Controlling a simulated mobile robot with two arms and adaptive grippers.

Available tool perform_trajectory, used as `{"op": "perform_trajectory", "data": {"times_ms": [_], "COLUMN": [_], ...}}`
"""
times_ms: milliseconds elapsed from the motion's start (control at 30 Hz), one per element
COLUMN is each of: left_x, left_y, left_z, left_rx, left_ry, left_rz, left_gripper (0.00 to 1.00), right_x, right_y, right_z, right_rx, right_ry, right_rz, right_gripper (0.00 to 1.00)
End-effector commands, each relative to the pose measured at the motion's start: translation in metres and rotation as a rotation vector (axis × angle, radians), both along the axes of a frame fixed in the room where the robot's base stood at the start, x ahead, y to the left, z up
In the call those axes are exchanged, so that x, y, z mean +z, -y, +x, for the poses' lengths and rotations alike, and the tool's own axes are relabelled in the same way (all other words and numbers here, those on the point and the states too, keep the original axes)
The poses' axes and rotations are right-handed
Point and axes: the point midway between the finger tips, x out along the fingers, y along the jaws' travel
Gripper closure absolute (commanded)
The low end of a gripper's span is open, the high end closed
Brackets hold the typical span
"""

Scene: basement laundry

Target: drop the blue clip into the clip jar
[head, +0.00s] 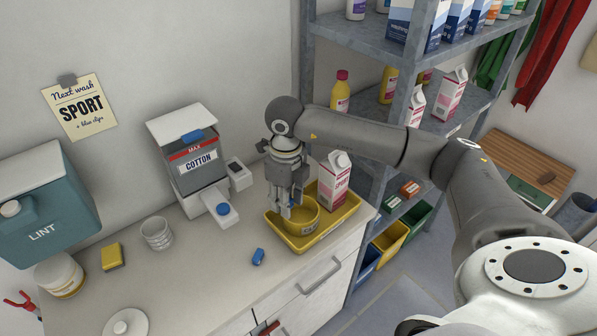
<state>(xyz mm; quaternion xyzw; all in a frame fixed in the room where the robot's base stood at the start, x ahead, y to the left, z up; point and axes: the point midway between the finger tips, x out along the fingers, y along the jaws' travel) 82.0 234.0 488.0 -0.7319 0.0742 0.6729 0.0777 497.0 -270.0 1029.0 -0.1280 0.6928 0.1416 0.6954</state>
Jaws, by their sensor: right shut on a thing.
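Another blue clip (258,256) lies on the counter in front of the tray. My left gripper is not in view.
A pink and white carton (335,182) stands in the tray, right of the tub. The cotton dispenser (198,172) is to the left, with a ribbed cup (157,234) and yellow sponge (112,256). A metal shelf (376,44) rises behind my right arm. The front counter is mostly clear.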

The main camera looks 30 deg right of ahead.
Motion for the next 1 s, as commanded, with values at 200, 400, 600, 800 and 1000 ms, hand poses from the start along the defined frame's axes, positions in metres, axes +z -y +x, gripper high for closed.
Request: {"op": "perform_trajectory", "data": {"times_ms": [200,400,600,800,1000], "left_x": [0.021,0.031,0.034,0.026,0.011], "left_y": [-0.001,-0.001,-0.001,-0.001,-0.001], "left_z": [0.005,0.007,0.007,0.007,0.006], "left_rx": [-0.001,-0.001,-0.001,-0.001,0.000], "left_ry": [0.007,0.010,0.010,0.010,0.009], "left_rz": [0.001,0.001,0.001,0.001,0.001], "left_gripper": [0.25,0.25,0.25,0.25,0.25], "right_x": [0.008,0.008,0.006,-0.005,-0.027], "right_y": [0.026,0.045,0.053,0.054,0.054], "right_z": [0.018,0.027,0.031,0.031,0.031], "right_rx": [-0.563,-0.951,-1.122,-1.140,-1.138], "right_ry": [-0.009,-0.012,-0.013,-0.013,-0.012], "right_rz": [-0.008,-0.015,-0.018,-0.019,-0.017], "right_gripper": [0.76,0.76,0.76,0.76,0.76]}}
